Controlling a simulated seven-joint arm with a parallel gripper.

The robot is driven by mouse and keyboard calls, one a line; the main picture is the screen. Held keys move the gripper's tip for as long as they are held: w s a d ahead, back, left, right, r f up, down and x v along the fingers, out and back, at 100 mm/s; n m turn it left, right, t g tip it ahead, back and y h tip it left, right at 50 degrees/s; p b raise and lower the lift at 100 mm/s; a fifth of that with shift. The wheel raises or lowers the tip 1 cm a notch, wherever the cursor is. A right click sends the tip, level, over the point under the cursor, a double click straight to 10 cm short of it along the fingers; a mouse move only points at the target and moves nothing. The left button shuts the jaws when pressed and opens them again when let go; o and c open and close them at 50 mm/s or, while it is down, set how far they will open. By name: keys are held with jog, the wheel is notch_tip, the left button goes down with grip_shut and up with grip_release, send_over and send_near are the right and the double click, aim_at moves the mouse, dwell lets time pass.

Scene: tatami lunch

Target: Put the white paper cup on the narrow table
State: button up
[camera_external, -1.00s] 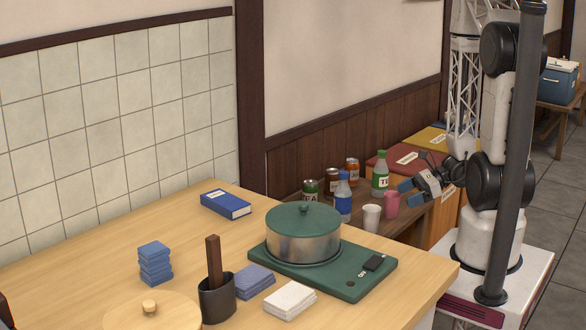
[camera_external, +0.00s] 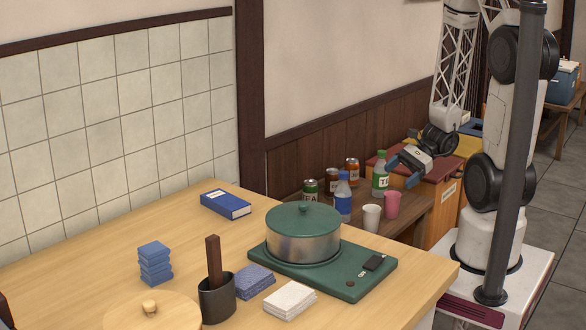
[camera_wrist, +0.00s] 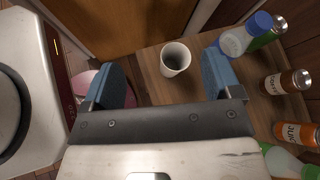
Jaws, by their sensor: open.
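The white paper cup (camera_external: 372,217) stands upright on a narrow brown wooden table (camera_external: 418,217) by the wall. In the wrist view the cup (camera_wrist: 175,59) is open-topped and looks empty. It appears between my two blue fingers, ahead of their tips. My gripper (camera_external: 403,172) is open and empty, above and behind the cup in the external view. It also shows in the wrist view (camera_wrist: 165,78), with the fingers wide apart. Neither finger appears to touch the cup.
A pink cup (camera_external: 392,205) stands close beside the white cup. A blue-capped bottle (camera_external: 343,197), a green bottle (camera_external: 380,174) and several cans (camera_external: 352,170) stand behind.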

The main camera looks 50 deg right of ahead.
aim_at(336, 171)
jog(key=s+a+r+n+h, duration=0.1)
jog(key=a+r+n+h, duration=0.1)
jog(key=r+n, duration=0.4)
jog(key=s+a+r+n+g+h, duration=0.1)
jog(key=r+n+h, duration=0.4)
jog(key=r, duration=0.9)
jog(key=s+a+r+n+g+h, duration=0.1)
jog(key=a+r+n+h, duration=0.2)
jog(key=r+n, duration=0.4)
notch_tip(336, 171, up, 4)
jog(key=shift+s+a+f+n+h, duration=0.3)
jog(key=shift+a+n+h, duration=0.1)
jog(key=shift+h, duration=0.3)
jog(key=shift+w, duration=0.15)
